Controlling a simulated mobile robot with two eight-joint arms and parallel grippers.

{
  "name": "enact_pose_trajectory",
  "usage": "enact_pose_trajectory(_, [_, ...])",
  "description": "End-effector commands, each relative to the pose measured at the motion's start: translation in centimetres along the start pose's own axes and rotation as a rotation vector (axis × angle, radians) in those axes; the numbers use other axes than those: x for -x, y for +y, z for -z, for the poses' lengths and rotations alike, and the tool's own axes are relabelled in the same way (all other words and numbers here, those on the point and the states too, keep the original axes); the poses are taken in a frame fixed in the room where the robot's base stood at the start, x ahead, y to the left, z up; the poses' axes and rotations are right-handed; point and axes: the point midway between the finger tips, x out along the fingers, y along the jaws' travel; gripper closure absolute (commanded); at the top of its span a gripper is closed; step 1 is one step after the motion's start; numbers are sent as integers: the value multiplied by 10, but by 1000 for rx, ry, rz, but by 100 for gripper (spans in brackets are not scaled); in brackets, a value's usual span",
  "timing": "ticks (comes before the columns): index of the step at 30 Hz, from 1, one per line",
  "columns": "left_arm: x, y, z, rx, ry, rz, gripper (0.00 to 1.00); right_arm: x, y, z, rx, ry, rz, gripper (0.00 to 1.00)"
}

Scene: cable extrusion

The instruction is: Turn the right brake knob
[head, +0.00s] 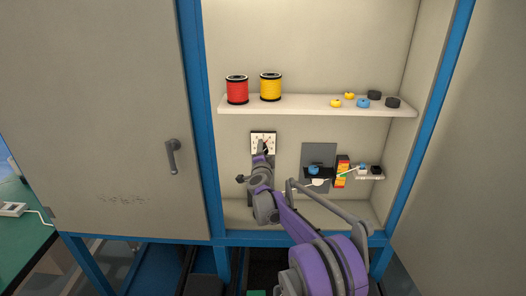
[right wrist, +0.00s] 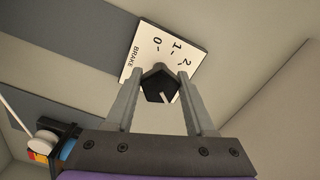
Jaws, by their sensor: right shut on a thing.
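The brake knob (right wrist: 158,86) is black and faceted, with a white pointer line. It sits in front of a white plate (right wrist: 165,50) marked "BRAKE" and 0, 1, 2 in the right wrist view. In the head view the white plate (head: 257,136) is on the cabinet's back wall below the shelf, and the knob is mostly covered by my gripper. My right gripper (right wrist: 161,72) has a finger on each side of the knob and is shut on it; it also shows at the plate in the head view (head: 264,150). Which number the pointer meets is unclear. My left gripper is not in view.
A shelf (head: 300,105) above carries a red spool (head: 237,90), a yellow spool (head: 271,87) and several small caps. Right of my arm are a grey panel with a blue knob (head: 314,168) and a red-yellow block (head: 342,171). The cabinet door (head: 110,120) is on the left.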

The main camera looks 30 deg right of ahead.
Motion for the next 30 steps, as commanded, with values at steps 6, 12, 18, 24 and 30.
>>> enact_pose_trajectory(6, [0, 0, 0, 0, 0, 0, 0, 0, 0, 0, 1, 0, 0, 17])
enact_pose_trajectory(12, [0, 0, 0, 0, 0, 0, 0, 0, 0, 0, 1, 0, 0, 16])
enact_pose_trajectory(18, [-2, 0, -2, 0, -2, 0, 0, 7, 0, 0, 1, 0, 0, 16])
enact_pose_trajectory(24, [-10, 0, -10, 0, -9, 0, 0, 39, 2, -2, 2, -3, -1, 16])
enact_pose_trajectory(30, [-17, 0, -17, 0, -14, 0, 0, 78, 2, -1, 3, -2, 0, 16])
